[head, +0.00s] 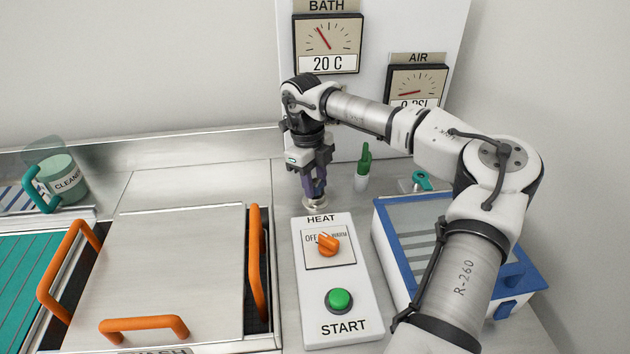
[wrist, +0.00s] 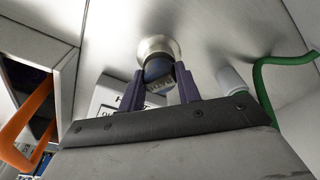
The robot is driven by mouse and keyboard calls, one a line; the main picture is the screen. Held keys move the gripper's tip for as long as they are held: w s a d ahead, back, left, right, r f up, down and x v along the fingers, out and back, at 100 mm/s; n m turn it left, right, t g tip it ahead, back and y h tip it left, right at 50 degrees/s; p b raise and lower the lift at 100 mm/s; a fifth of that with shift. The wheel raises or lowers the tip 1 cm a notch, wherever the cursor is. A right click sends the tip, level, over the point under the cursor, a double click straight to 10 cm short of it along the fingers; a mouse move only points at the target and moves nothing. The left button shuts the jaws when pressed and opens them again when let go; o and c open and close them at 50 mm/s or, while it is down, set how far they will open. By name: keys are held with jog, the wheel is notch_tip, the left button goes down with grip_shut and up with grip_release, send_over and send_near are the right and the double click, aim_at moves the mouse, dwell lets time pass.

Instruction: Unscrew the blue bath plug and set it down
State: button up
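The blue bath plug (wrist: 158,69) sits in a round metal fitting (wrist: 159,44) on the steel counter, in the wrist view. The plug has pale lettering on its near side. My gripper (wrist: 161,80) has its two dark purple fingers on either side of the plug, closed in against it. In the head view my gripper (head: 315,192) points down over the metal fitting (head: 316,204), just behind the heat panel. The plug itself is hidden by the fingers there.
The heat panel (head: 353,318) with an orange knob (head: 327,244) and green start button (head: 339,299) lies in front. A blue-framed box (head: 388,240) is further right. The steel-lidded wash bath (head: 170,260) is left.

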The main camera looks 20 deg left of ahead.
jog(key=shift+n, duration=0.8)
jog(key=shift+n+p, duration=0.3)
jog(key=shift+n, duration=0.6)
jog(key=shift+s+n+t, duration=0.1)
jog(key=shift+n+t, duration=0.2)
jog(key=shift+n, duration=0.6)
jog(key=shift+n, duration=0.8)
